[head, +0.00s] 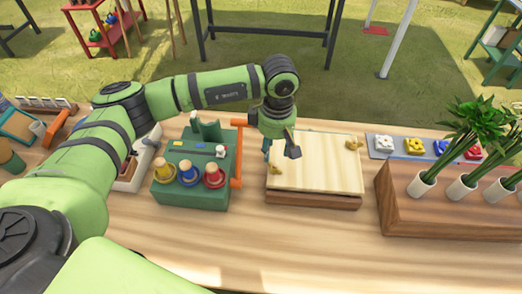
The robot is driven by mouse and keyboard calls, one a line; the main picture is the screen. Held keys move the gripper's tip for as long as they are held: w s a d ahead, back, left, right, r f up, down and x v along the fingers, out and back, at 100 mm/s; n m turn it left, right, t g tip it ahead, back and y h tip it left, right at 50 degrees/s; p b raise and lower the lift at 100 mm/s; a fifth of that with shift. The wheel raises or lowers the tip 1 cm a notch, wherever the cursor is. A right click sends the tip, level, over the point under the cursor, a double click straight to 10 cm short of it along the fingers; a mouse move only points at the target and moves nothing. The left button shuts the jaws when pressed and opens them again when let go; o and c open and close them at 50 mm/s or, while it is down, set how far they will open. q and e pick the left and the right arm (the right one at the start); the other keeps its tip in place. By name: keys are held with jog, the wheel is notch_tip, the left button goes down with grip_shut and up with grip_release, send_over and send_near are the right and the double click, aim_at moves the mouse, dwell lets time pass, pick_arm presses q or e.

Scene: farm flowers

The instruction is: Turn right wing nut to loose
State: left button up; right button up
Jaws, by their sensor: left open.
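A flat press with a pale wooden top board (318,175) over a darker base lies at the middle of the bench. A small brass wing nut (353,144) sits at the board's right side, and I cannot read how tight it is. Another brass wing nut (277,170) sits at the board's left side. My left gripper (280,149) is open and points down over the board's back left part, close to the left wing nut and well left of the right one. I cannot tell whether it touches the board. My right gripper is out of view.
A green caddy (185,195) with coloured-topped items and an orange handle (238,150) stands left of the press. A wooden block (440,215) with plants in white tubes stands at the right. Coloured flower pieces (415,146) lie behind it. The bench front (310,250) is clear.

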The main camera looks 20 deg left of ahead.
aim_at(275, 166)
pick_arm(q)
jog(key=shift+s+d+f, duration=0.1)
jog(key=shift+d+f, duration=0.05)
jog(key=shift+d+f+m+p, duration=0.15)
jog(key=shift+f+m+p, duration=0.15)
notch_tip(275, 166, down, 5)
jog(key=shift+s+d+r+p, duration=0.1)
jog(key=shift+d+p, duration=0.05)
jog(key=shift+p, duration=0.9)
jog(key=shift+f, duration=0.55)
jog(key=c, duration=0.7)
jog(key=shift+f, duration=0.1)
grip_shut()
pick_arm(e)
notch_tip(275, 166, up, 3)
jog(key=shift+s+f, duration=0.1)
